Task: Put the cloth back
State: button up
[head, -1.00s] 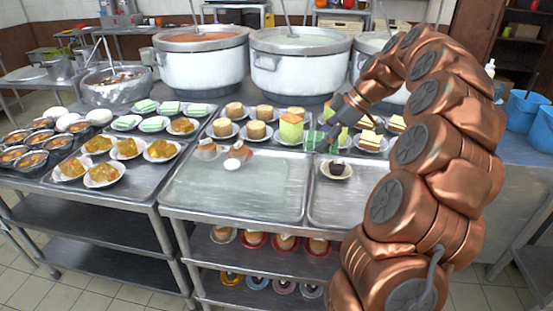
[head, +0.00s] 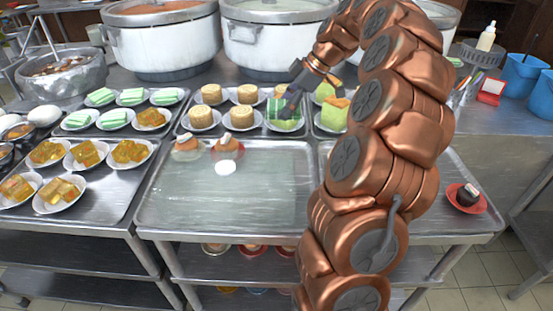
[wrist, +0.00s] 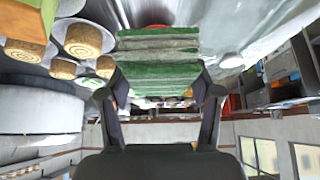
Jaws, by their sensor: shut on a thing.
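My gripper (head: 286,103) is shut on the cloth, a green and whitish striped piece, above the back part of the table. In the wrist view the cloth (wrist: 158,62) spans between both fingers, its stripes running across. In the head view only a small green striped part of the cloth (head: 281,114) shows beneath the fingers, close to plated cakes. I cannot tell whether it touches them. My arm hides part of the table on the right.
A nearly bare metal tray (head: 262,207) holds two small cakes and a white piece. Plated yellow cakes (head: 130,152) stand left. Large stockpots (head: 165,42) stand behind. A dark cake on a red plate (head: 466,207) and a red-framed card (head: 491,88) are on the right.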

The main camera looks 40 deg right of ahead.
jog(key=shift+w+f+b, duration=0.2)
jog(key=shift+f+b, duration=1.05)
jog(key=shift+f, duration=2.75)
jog(key=shift+w+f+b, duration=0.15)
jog(key=shift+f+b, duration=1.05)
jog(key=shift+f, duration=2.8)
jog(key=shift+f, duration=0.1)
jog(key=o, duration=1.1)
jog(key=shift+r, duration=0.25)
jog(key=v, duration=1.1)
jog(key=shift+d+r, duration=0.2)
jog(key=shift+r, duration=0.15)
jog(key=shift+s, duration=0.15)
